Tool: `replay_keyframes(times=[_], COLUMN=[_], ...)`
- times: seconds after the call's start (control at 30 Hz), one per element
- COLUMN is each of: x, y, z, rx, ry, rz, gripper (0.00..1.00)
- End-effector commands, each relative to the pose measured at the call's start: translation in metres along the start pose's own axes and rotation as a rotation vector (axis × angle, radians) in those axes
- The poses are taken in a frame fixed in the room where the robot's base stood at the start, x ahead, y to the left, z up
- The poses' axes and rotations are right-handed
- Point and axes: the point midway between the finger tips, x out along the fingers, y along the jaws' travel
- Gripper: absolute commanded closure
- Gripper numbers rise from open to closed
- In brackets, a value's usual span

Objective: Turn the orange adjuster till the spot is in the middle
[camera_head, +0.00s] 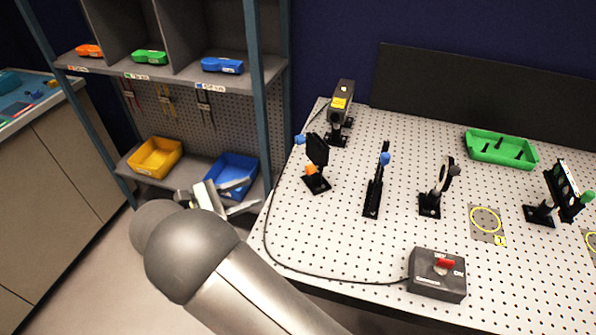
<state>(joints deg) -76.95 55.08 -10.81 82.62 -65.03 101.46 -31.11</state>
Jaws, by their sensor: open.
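The orange adjuster (310,170) is a small knob low on a black mirror mount (317,149), which stands near the left edge of the perforated table. The same mount has a blue knob at its upper left. My gripper (252,193) is open and empty, left of the table edge and apart from the orange adjuster. A laser-like grey box (342,94) with a yellow label stands behind the mount. I cannot make out a light spot on any surface. A black upright frame (562,187) with pale round areas and a green knob stands at the far right.
A green tray (501,149) lies behind. Shelves with bins (232,174) stand left.

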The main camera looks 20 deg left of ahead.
Motion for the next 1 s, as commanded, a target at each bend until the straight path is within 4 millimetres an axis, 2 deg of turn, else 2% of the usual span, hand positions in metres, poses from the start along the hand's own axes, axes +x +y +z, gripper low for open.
replay_keyframes(times=[0.1,0.4,0.6,0.8,1.0], x=[0.028,0.094,0.128,0.145,0.148], y=[0.000,-0.001,0.000,-0.001,-0.001], z=[0.004,0.003,0.002,0.001,0.000], rx=[-0.001,-0.001,0.000,0.001,0.002], ry=[-0.001,0.001,0.002,0.002,0.002], rz=[-0.005,-0.005,-0.004,-0.002,-0.001], gripper=[0.55,0.55,0.55,0.55,0.55])
